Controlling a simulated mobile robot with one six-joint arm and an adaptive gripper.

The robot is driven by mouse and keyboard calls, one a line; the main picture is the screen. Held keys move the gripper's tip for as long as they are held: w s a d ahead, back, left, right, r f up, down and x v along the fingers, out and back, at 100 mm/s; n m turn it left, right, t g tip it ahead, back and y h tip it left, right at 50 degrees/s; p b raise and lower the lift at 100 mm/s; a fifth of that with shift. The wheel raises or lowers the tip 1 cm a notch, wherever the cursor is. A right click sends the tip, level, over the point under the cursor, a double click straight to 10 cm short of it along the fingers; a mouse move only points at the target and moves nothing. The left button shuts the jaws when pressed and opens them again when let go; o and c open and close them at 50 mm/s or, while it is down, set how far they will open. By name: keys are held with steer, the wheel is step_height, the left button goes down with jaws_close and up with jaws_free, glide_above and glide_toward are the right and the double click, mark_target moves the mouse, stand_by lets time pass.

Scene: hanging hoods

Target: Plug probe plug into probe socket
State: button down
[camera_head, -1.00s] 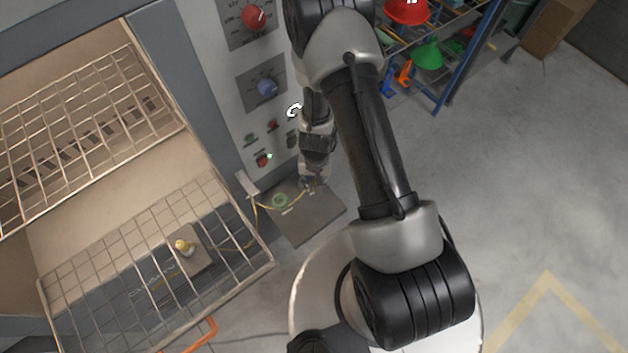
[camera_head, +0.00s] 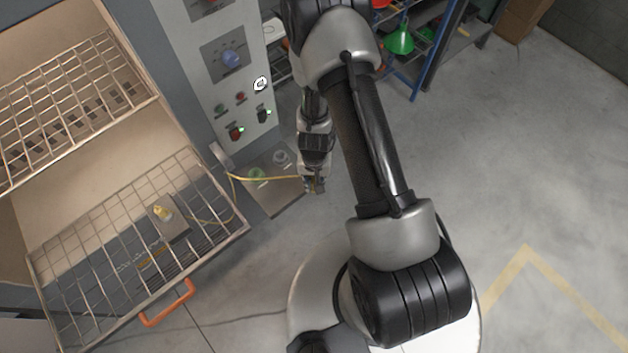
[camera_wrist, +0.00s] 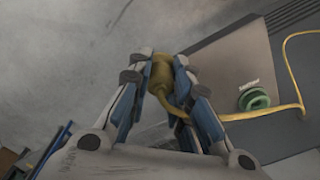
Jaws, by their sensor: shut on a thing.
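My gripper (camera_head: 314,186) hangs just right of a grey panel (camera_head: 272,192) beside the cabinet. In the wrist view my gripper (camera_wrist: 160,76) is shut on the yellow probe plug (camera_wrist: 160,72), with grey floor behind it. A yellow cable (camera_wrist: 292,75) runs from the plug across the panel; it also shows in the head view (camera_head: 270,179). A green ring-shaped socket (camera_wrist: 254,100) with a small label sits on the panel, apart from the plug; it also shows in the head view (camera_head: 256,174). A grey round fitting (camera_head: 281,157) is on the panel too.
An orange handle (camera_head: 168,304) juts out in front. A control panel (camera_head: 232,75) stands behind my gripper. The floor to the right is clear.

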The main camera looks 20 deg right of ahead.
mark_target(314, 181)
steer(key=shift+r+p, duration=1.85)
steer(key=shift+r, duration=0.15)
steer(key=shift+a, duration=0.1)
